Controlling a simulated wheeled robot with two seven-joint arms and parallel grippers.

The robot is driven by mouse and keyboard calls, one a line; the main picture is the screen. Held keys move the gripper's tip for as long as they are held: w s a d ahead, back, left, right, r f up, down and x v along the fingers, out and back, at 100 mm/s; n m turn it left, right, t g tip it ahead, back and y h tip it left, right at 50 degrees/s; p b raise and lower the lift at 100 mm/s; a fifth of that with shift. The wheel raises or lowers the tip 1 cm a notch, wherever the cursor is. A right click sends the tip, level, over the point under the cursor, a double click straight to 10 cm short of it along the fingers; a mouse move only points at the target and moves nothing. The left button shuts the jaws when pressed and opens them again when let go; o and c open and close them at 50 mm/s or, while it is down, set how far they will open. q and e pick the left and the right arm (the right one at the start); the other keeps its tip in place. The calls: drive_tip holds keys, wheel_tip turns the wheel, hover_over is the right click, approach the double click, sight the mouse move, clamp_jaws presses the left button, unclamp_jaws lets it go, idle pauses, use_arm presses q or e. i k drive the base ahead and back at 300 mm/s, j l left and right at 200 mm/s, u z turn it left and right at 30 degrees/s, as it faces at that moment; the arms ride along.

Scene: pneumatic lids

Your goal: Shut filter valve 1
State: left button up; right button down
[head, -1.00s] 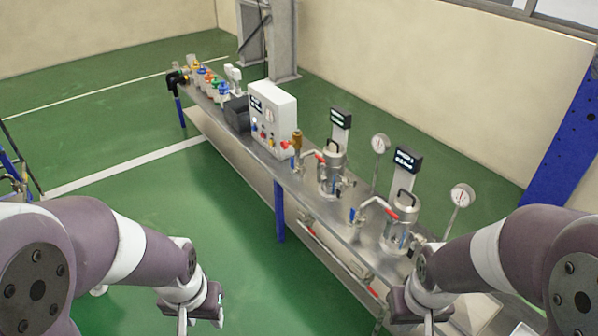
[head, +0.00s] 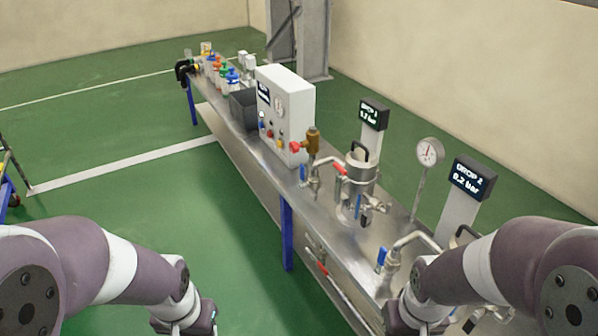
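Filter vessel 1, a steel pot with a black handle (head: 358,180), stands on the bench below the display marked DROP 1 (head: 374,115). On the pipe at its left are a blue lever (head: 303,174) and a red lever (head: 340,169). Another blue lever (head: 363,213) sits low on its front. I cannot read which lever is filter valve 1. My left gripper (head: 196,322) is at the bottom edge over the floor, well left of the bench. My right gripper (head: 405,316) is low at the bench's near end, apart from vessel 1. The fingers of both are cut off or unclear.
A second filter station with a DROP 2 display (head: 472,178) reading 0.2 bar and a blue lever (head: 382,257) is partly hidden by my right arm. A gauge (head: 430,152) stands between stations. A white control box (head: 286,110) is farther back.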

sight(302, 173)
drive_tip(key=i+j, duration=0.2)
drive_tip(key=i, duration=0.2)
drive_tip(key=i+j+u, duration=0.1)
drive_tip(key=i, duration=0.3)
drive_tip(key=i+j+u, duration=0.1)
drive_tip(key=i+j, duration=0.2)
drive_tip(key=i, duration=0.1)
